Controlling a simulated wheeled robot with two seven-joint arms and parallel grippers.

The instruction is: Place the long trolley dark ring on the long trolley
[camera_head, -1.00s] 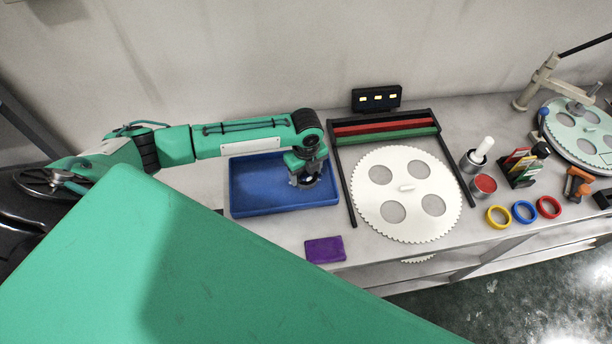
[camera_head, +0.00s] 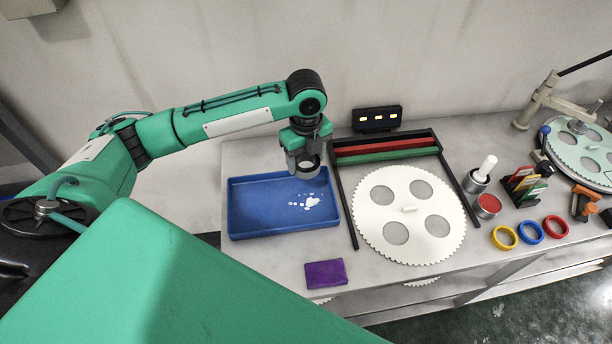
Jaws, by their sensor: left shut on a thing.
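My left gripper (camera_head: 307,160) is shut on a dark ring (camera_head: 309,173) and holds it above the right part of the blue tray (camera_head: 236,212). The fingers partly cover the ring. The ring looks apart from the tray floor. I see no thing in this view that I can surely call the long trolley. My right gripper is not in view.
White spots (camera_head: 305,202) lie on the tray floor. Right of it, a dark frame (camera_head: 344,205) stands beside a white toothed disc (camera_head: 374,222). A purple block (camera_head: 325,273) lies in front. Yellow (camera_head: 504,238), blue (camera_head: 530,232) and red (camera_head: 556,227) rings lie right.

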